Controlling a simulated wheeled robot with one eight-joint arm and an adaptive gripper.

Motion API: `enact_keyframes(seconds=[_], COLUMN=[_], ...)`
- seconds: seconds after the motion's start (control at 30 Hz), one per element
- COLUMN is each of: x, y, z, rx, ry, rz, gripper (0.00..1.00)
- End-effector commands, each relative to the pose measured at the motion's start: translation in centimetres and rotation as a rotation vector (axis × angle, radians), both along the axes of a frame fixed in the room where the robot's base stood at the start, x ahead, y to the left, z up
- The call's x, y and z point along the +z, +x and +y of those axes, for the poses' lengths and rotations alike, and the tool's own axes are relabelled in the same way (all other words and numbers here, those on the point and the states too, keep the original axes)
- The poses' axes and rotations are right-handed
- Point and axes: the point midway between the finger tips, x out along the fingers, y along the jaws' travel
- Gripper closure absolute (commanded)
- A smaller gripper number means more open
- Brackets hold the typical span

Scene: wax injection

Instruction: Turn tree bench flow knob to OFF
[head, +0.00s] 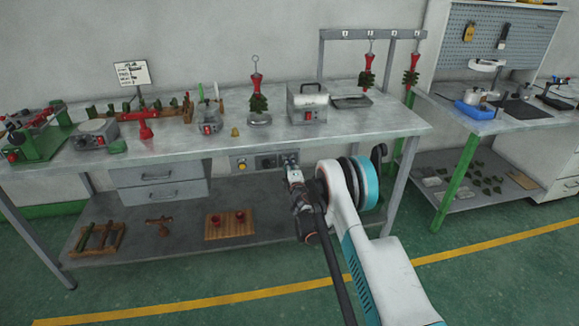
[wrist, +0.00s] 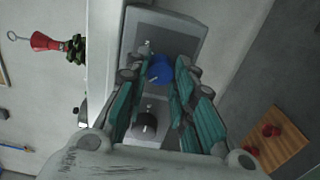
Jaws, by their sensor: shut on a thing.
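A grey control box (head: 242,168) hangs under the front edge of the tree bench (head: 330,131), and my gripper (head: 291,160) is at its right end. In the wrist view the box face (wrist: 182,32) carries a blue knob (wrist: 160,70) and a black knob (wrist: 147,123), each with a small white mark beside it. My gripper (wrist: 158,74) has its teal fingers on both sides of the blue knob and is shut on it. The fingers partly hide the box face. I cannot read labels or the exact knob angle.
A lower shelf (head: 165,248) holds a wooden board (head: 230,224) with red pieces. Drawers (head: 158,183) are left of the box. On the bench top stand a red-and-green wax tree (head: 257,90) and a grey heater box (head: 307,103). The floor in front is clear.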

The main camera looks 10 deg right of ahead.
Motion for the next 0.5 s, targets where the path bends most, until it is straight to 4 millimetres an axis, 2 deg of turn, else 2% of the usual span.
enact_keyframes(seconds=[0.17,0.2,0.27,0.5], x=[-0.14,-0.14,-0.13,-0.06], y=[-0.09,-0.09,-0.09,-0.04], z=[0.15,0.16,0.16,0.07], rx=[0.001,0.001,0.002,0.001], ry=[0.0,0.001,0.001,0.001], rz=[0.0,0.0,0.0,0.0], gripper=[1.0,0.72,0.59,0.57])
